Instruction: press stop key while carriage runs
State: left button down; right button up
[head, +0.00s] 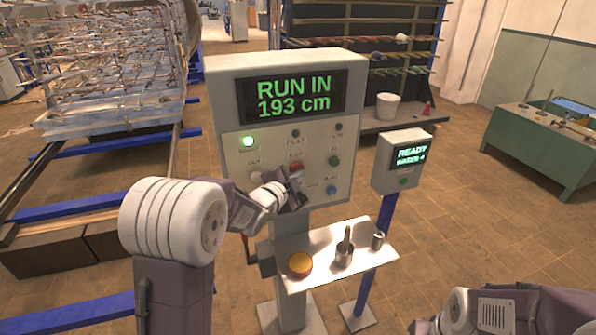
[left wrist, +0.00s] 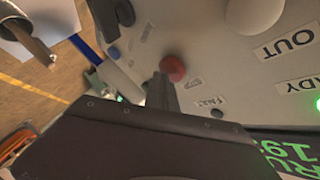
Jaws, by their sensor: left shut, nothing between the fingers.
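The control box (head: 225,108) stands in the middle of the head view, its green display (head: 295,97) reading "RUN IN 193 cm". A lamp (head: 248,141) at its upper left is lit green. A red round key (head: 296,166) sits mid-panel; its label is unreadable. It also shows in the left wrist view (left wrist: 172,67). My left gripper (head: 298,178) is shut and empty, with its tips (left wrist: 160,80) right at the red key. I cannot tell whether they touch it. A loaded rack (head: 120,110), perhaps the carriage, stands at left on blue rails. My right gripper is out of view.
A dark green knob (head: 334,160) and a blue key (head: 332,189) are close to the red one. A smaller box (head: 392,177) reading "READY" stands at right on a blue post.

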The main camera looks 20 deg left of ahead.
pick_arm(q)
jog(key=shift+w+a, duration=0.15)
jog(key=shift+w, duration=0.05)
dwell(0.6)
jog(key=shift+s+d+b, duration=0.5)
jog(key=shift+s+b, duration=0.1)
jog(key=shift+s, duration=0.2)
jog(key=s+d+b, duration=0.1)
jog(key=s, duration=0.1)
jog(key=s+d+b, duration=0.1)
jog(key=s, duration=0.1)
jog(key=shift+d+b, duration=0.4)
